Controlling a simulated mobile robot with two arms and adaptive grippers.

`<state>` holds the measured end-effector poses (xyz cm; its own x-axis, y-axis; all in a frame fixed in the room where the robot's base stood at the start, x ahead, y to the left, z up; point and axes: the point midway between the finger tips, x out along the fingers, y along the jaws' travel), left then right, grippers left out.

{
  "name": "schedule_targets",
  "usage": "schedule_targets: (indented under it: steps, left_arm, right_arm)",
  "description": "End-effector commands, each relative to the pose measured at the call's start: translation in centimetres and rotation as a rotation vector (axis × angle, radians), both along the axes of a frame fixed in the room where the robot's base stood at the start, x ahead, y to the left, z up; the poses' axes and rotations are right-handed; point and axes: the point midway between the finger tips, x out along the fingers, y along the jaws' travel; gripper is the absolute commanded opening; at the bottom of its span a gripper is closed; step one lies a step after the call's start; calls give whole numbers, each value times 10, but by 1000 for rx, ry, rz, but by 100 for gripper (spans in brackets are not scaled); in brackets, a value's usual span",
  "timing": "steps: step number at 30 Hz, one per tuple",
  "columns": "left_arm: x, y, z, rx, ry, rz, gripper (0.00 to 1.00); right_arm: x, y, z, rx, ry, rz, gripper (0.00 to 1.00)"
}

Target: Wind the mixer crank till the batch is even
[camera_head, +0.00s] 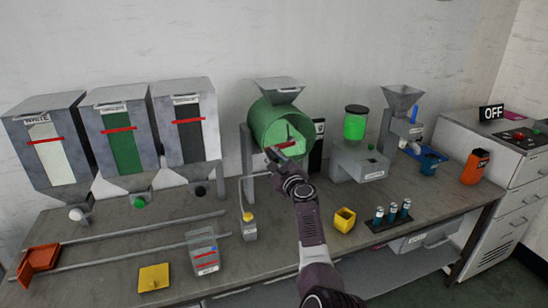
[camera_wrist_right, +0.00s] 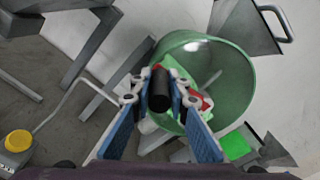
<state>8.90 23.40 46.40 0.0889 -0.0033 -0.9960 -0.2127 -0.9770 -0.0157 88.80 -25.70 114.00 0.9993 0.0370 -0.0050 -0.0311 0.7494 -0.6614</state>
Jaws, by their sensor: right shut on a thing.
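The mixer is a green drum (camera_head: 268,118) on a grey stand under a metal hopper (camera_head: 279,86). In the wrist view the drum (camera_wrist_right: 238,75) lies behind my fingers, with bright green material inside. My right gripper (camera_head: 276,154) is at the front of the drum. In the wrist view its blue-padded fingers (camera_wrist_right: 160,92) are closed around the black crank grip (camera_wrist_right: 159,96). A red part shows beside the fingers; the rest of the crank is mostly hidden. How even the batch is cannot be told. My left gripper is out of view.
Three hoppers (camera_head: 126,133) stand left. A small box with a yellow button (camera_head: 248,217) stands front left of the mixer; a clear container (camera_head: 203,254) is nearby. A yellow cup (camera_head: 344,220) and vial rack (camera_head: 390,219) lie right of my arm. A green-filled machine (camera_head: 355,126) stands behind.

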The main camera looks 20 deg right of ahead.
Motion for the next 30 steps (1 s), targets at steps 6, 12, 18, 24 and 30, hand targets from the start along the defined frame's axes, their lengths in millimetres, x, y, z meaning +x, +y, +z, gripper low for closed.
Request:
schedule_targets:
  steps: [6,12,18,24,30]
  left_arm:
    - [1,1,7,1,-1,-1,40]
    - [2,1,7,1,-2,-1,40]
    - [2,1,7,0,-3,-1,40]
    - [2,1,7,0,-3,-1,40]
    - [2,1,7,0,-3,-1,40]
  right_arm:
    - [1,0,13,-6,-10,-1,0]
    - [1,-1,15,-8,-11,-2,0]
    - [1,-2,15,-9,-13,-4,0]
    - [1,-2,15,-8,-12,-4,27]
    - [1,-2,12,-7,-8,-4,33]
